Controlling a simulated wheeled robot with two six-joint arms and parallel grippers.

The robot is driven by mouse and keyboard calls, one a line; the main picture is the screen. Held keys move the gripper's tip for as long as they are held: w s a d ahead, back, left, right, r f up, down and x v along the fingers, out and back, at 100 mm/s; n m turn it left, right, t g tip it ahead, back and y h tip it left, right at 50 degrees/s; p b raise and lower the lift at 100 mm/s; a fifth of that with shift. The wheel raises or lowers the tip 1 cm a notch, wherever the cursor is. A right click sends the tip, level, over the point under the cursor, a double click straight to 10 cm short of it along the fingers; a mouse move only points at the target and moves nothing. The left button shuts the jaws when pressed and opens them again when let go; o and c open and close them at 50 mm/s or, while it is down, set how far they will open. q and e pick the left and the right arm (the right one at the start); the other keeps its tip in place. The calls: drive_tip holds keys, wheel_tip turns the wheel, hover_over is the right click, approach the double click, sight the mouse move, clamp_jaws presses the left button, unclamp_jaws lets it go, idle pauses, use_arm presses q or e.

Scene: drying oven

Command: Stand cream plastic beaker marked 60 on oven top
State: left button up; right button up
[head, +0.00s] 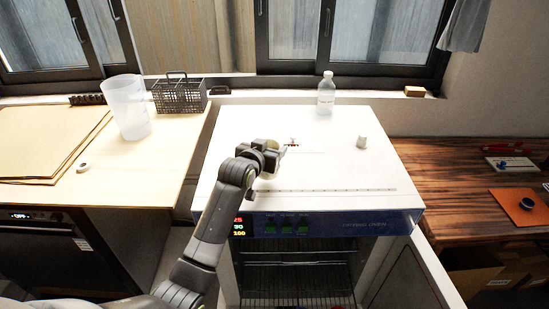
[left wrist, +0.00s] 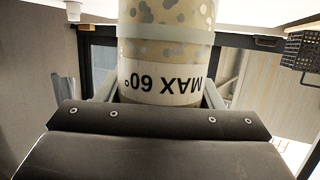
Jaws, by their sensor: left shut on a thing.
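My left gripper (head: 273,153) is over the white top of the drying oven (head: 330,170), left of its middle. It is shut on the cream beaker. In the left wrist view the cream beaker (left wrist: 160,72) has dark and grey spots and a pale band reading "MAX 60°", which appears upside down in that picture. In the head view only a small yellowish part of the beaker (head: 266,144) shows behind the gripper. I cannot tell whether its base touches the oven top. My right gripper is not in view.
A translucent jug (head: 127,107) and dark basket (head: 180,96) stand on the left bench. The oven door (head: 405,280) is open. The front oven top is clear.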

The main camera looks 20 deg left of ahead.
use_arm(q)
drive_tip(key=shift+w+f, duration=0.1)
drive_tip(key=shift+f, duration=2)
drive_tip(key=shift+f, duration=0.15)
drive_tip(key=o, duration=0.9)
drive_tip(key=shift+o, duration=0.2)
drive_tip(key=shift+r+p, duration=0.2)
drive_tip(key=shift+p, duration=0.1)
drive_tip(key=shift+s+a+r, duration=0.1)
drive_tip(key=shift+s, duration=0.5)
drive_tip(key=b+v, duration=0.1)
drive_tip(key=v, duration=0.9)
drive_tip(key=shift+s, duration=0.3)
